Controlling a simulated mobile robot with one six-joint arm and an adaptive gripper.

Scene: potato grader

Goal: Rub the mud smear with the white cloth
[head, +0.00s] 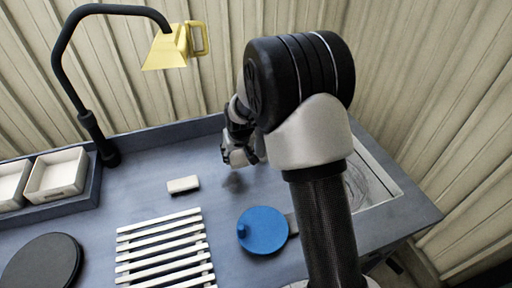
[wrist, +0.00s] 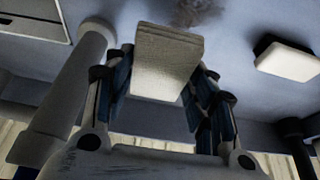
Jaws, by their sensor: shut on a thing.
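My gripper (wrist: 160,85) is shut on a pale, folded, slab-like piece, which I take to be the white cloth (wrist: 166,60). The cloth sticks out past the fingers in the wrist view. The mud smear (wrist: 196,10) is a dark brownish patch on the blue-grey bench top, just beyond the cloth's far edge and cut by the frame's top. In the head view the smear (head: 235,183) shows faintly below my gripper (head: 239,156). My arm hides part of the gripper there, and the cloth is hard to make out. I cannot tell whether the cloth touches the bench.
A white block with a dark base (head: 183,184) lies left of the smear, also in the wrist view (wrist: 288,60). A slatted rack (head: 165,248), a blue disc (head: 263,230) and a black disc (head: 42,262) lie nearer. White trays (head: 58,174) and a yellow-headed lamp (head: 166,50) stand left.

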